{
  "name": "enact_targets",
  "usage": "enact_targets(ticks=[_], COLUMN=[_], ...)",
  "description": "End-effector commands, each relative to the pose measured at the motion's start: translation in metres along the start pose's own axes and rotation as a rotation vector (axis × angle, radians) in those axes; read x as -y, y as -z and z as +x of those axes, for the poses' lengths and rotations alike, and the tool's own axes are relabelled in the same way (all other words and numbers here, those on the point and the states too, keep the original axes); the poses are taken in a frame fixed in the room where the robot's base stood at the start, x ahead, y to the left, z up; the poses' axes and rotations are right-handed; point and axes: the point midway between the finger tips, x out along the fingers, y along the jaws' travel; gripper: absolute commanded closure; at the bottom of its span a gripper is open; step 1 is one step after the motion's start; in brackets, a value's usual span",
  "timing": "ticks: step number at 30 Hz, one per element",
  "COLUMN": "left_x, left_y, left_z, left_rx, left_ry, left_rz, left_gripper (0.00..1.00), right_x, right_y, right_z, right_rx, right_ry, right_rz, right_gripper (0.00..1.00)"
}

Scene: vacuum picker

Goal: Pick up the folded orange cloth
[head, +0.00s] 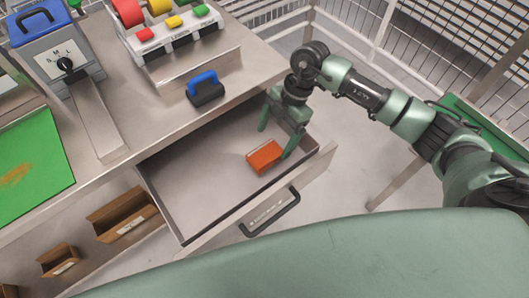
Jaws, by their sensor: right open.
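The folded orange cloth (265,157) is a small block-like bundle lying in the open drawer (195,190), near the drawer's right side. My right gripper (276,143) reaches down into the drawer from above, just behind the cloth. Its green fingers are spread apart, one to the left and behind the cloth, the other close by the cloth's right end. I cannot tell whether that finger touches the cloth. Nothing shows between the fingers. My left gripper is not in view.
The drawer has a front handle (271,212). A blue-and-black block (205,88) sits on the worktop edge above it. Wire mesh panels stand at the right.

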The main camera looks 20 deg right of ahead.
Motion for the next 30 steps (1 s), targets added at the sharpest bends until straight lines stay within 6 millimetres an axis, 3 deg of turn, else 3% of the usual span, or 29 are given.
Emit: enact_targets(ticks=[15,30], left_x=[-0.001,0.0], left_y=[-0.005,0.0], left_z=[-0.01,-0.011], left_rx=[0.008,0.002], left_ry=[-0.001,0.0], left_rz=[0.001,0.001], left_gripper=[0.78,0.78], right_x=[-0.004,-0.004], right_y=[0.002,0.001], right_z=[0.059,0.061], right_rx=[-0.004,-0.004], right_ry=[-0.002,-0.002], right_rz=[-0.002,-0.004], right_gripper=[0.13,0.13])
